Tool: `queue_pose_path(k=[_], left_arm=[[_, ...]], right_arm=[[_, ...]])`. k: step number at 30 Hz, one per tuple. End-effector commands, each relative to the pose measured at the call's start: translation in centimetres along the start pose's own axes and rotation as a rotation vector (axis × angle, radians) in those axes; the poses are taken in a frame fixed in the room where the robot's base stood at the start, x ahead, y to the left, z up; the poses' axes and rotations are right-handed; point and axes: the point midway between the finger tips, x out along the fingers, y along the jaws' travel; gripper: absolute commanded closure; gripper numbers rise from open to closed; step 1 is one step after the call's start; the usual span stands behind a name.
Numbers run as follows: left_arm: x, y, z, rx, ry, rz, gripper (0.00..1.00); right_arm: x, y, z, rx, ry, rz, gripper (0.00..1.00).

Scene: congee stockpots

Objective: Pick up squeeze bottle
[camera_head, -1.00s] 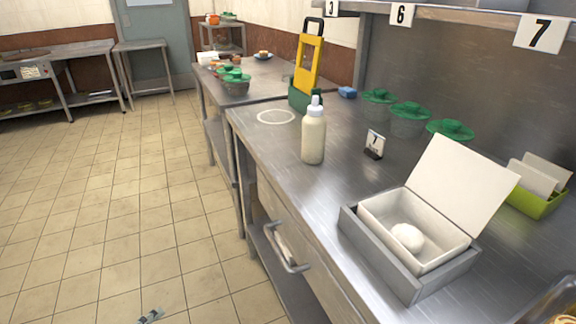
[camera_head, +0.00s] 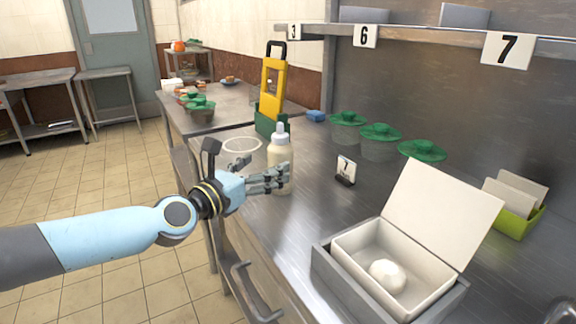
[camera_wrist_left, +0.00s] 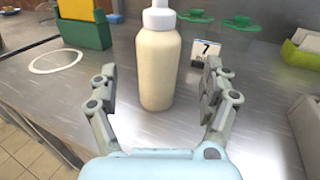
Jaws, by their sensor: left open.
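The squeeze bottle (camera_head: 281,152) is cream-coloured with a white nozzle cap and stands upright on the steel counter. It also shows in the left wrist view (camera_wrist_left: 158,68), between and just beyond the fingers. My left gripper (camera_head: 284,178) is open, its fingers around the lower part of the bottle's near side in the head view. In the left wrist view, the left gripper (camera_wrist_left: 160,92) has a finger on each side with gaps to the bottle. Part of the bottle's lower body is hidden behind the fingers in the head view. My right gripper is not in view.
A number 7 card (camera_head: 345,170) stands right of the bottle. A yellow-and-green mandoline-like tool (camera_head: 272,88) stands behind it. Green-lidded containers (camera_head: 380,143) line the back. An open white box (camera_head: 425,272) in a grey tray sits in front. A white ring (camera_head: 242,145) marks the counter.

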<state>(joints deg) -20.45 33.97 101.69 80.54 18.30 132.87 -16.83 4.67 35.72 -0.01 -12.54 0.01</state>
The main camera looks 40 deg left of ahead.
Motion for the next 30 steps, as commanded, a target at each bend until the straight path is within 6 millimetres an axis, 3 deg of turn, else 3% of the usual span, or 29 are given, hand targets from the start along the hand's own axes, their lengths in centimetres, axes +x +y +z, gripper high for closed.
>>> queue_pose_path(k=[15,23,30], left_arm=[[6.3,0.1,-0.2,0.002,0.000,0.000,0.18],[6.8,0.1,-0.2,0.003,0.003,-0.001,0.18],[6.8,0.1,-0.2,0.003,0.002,-0.001,0.46]], right_arm=[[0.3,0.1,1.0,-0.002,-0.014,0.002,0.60],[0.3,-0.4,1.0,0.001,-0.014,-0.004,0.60],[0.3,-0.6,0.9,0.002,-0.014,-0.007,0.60]])
